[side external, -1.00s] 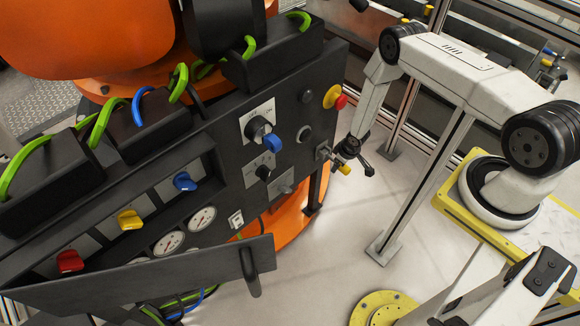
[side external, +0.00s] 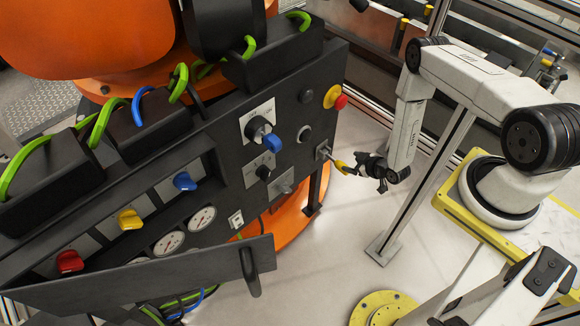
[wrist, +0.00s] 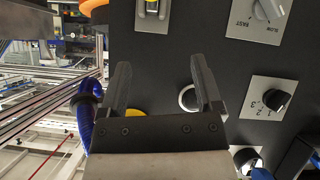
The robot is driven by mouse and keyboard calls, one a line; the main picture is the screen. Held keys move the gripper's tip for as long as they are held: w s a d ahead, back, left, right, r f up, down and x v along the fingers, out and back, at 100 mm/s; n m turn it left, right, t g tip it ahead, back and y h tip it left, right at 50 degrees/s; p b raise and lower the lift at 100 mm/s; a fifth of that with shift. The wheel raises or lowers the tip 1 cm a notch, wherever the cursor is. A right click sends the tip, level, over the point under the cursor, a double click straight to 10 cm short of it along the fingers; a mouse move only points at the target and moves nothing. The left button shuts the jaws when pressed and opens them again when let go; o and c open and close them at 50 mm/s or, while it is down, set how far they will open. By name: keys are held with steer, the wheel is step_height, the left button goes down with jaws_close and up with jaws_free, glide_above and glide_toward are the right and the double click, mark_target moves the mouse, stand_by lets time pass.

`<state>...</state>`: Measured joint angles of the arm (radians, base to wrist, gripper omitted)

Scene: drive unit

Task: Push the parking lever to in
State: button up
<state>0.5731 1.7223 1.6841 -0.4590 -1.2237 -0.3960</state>
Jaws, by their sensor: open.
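The parking lever (side external: 341,167) is a thin rod with a yellow tip. It sticks out from a small light plate at the right end of the dark panel (side external: 225,150). My gripper (side external: 361,164) is just to the right of the yellow tip in the side view, facing the panel. Any contact with the lever cannot be told. In the wrist view my gripper (wrist: 160,78) is open, with nothing between its fingers.
A red stop button on a yellow base (side external: 334,97) sits above the lever. A black round button (side external: 304,134), a blue-handled dial (side external: 262,133) and a 1-2-3 dial (wrist: 275,100) are nearby. An open flap (side external: 150,282) juts out below. Open floor lies right of the panel.

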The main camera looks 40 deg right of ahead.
steer(key=shift+s+r+t+h, duration=0.8)
steer(key=shift+s+r+t, duration=0.4)
steer(key=shift+r, duration=0.45)
glide_toward(339, 165)
steer(key=w+d+f, duration=0.1)
steer(key=f, duration=0.1)
steer(key=shift+w+d+r, duration=0.1)
steer(key=shift+r, duration=0.1)
steer(key=shift+w, duration=0.1)
steer(key=shift+x, duration=3.75)
steer(key=shift+f, duration=0.15)
jaws_close()
